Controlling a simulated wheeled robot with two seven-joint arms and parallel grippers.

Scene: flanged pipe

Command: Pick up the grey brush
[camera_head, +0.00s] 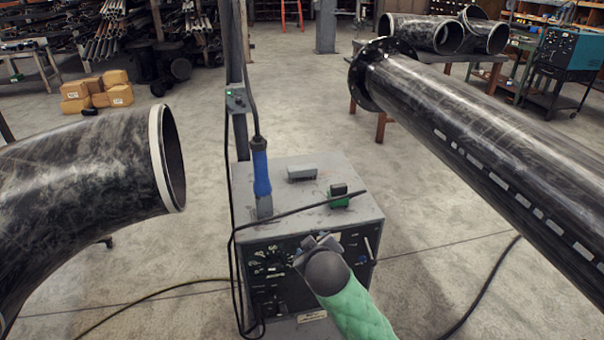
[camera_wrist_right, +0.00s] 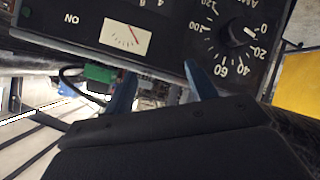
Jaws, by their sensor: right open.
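A small grey oblong block (camera_head: 302,172), which looks like the grey brush, lies on top of the grey machine cabinet (camera_head: 250,187). Its bristles cannot be made out. My right gripper (camera_head: 318,242) is in front of the cabinet's control panel, nearer to me than the block and apart from it. In the right wrist view its two blue-grey fingers (camera_wrist_right: 162,88) stand wide apart with nothing clearly held between them. The brush cannot be made out for sure in that view. My left gripper is not in view.
A green block with a black top (camera_head: 340,197) and a blue-handled tool (camera_head: 261,175) in a holder stand on the cabinet. A dark cable crosses its top. Large black pipes flank it at left (camera_head: 85,165) and right (camera_head: 480,125).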

